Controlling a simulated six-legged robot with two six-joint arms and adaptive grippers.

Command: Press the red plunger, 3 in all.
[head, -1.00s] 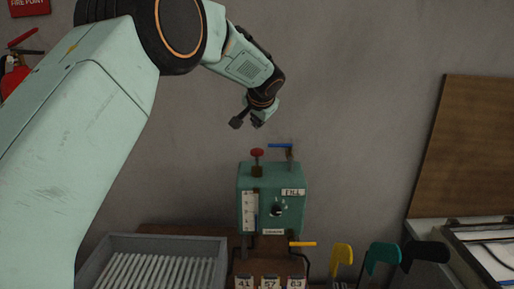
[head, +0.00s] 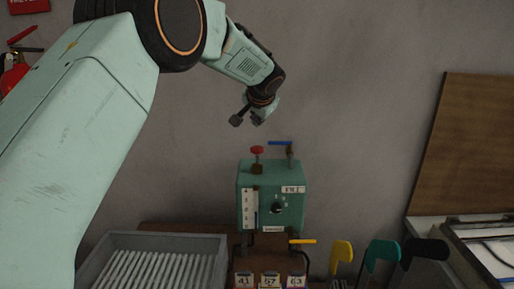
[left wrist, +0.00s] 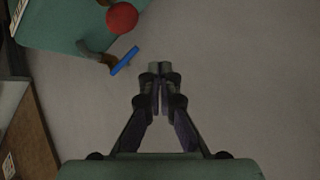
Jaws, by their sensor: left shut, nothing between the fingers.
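The red plunger (head: 257,150) stands up from the top of a green box (head: 270,187) with a white scale and a dial on its front. My left gripper (head: 246,120) is shut and empty, above the plunger and slightly left of it in the head view, clear of it. In the left wrist view the shut fingertips (left wrist: 159,68) point up the picture. The round red plunger top (left wrist: 122,17) lies to their upper left, apart from them. My right gripper is in neither view.
A blue lever (head: 280,143) rises beside the plunger on the box top. A yellow lever (head: 302,241) and numbered tags (head: 270,280) sit below. A grey ribbed tray (head: 160,240) is at the left, and colored handles (head: 381,252) are at the right. Bare wall lies behind.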

